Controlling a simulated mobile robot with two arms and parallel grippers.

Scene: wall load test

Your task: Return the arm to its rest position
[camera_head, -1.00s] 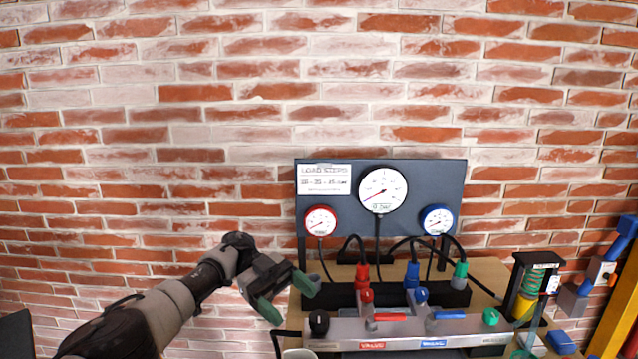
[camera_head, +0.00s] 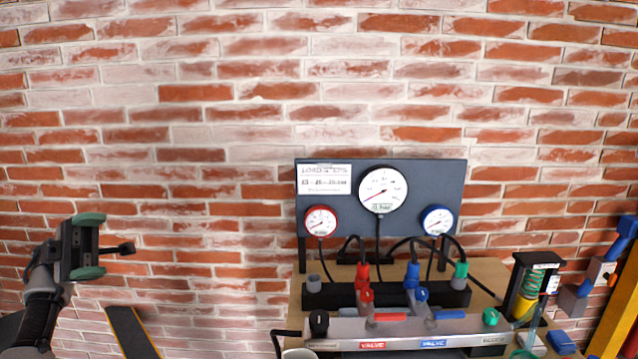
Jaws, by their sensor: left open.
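My left gripper (camera_head: 88,246) is at the far left of the head view, in front of the brick wall. Its two green-padded fingers are apart with nothing between them. It is well clear of the bench and the gauge panel. My left arm (camera_head: 38,315) comes up from the lower left corner. My right gripper does not show.
A dark panel (camera_head: 418,230) with a red, a white and a blue gauge stands on a wooden bench (camera_head: 490,268). A grey manifold (camera_head: 345,331) carries red and blue valve levers. A pump with a green spring (camera_head: 530,285) stands at right. Free room lies left of the bench.

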